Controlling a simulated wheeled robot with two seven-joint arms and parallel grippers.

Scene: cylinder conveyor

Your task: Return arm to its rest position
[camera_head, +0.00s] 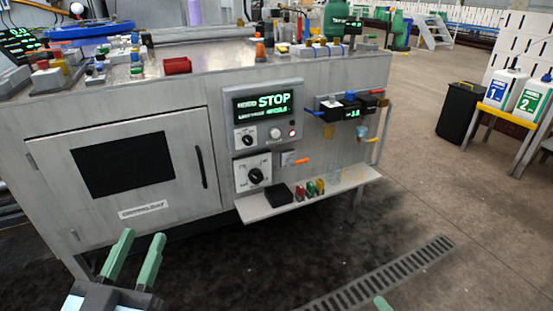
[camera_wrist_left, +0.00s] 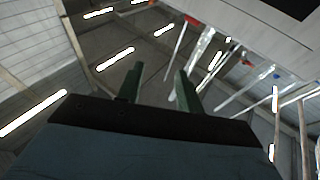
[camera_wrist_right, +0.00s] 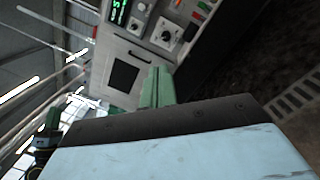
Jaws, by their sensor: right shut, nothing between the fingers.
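My left gripper (camera_head: 143,240) is at the lower left of the head view, in front of the grey machine cabinet and apart from it. Its two green fingers stand apart with nothing between them. In the left wrist view the same fingers (camera_wrist_left: 158,85) are spread, with the ceiling lights behind them. Of my right gripper (camera_head: 382,303), only a green fingertip shows at the bottom edge of the head view. In the right wrist view its green fingers (camera_wrist_right: 156,85) are pressed together, empty. My right arm is otherwise out of the head view.
The grey cabinet (camera_head: 60,150) carries a STOP display panel (camera_head: 262,104) and a low shelf (camera_head: 335,190) with small items. A floor grate (camera_head: 385,273) lies right of it. A black bin (camera_head: 460,115) and a yellow-edged stand (camera_head: 508,116) with bottles are farther right. The floor between is clear.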

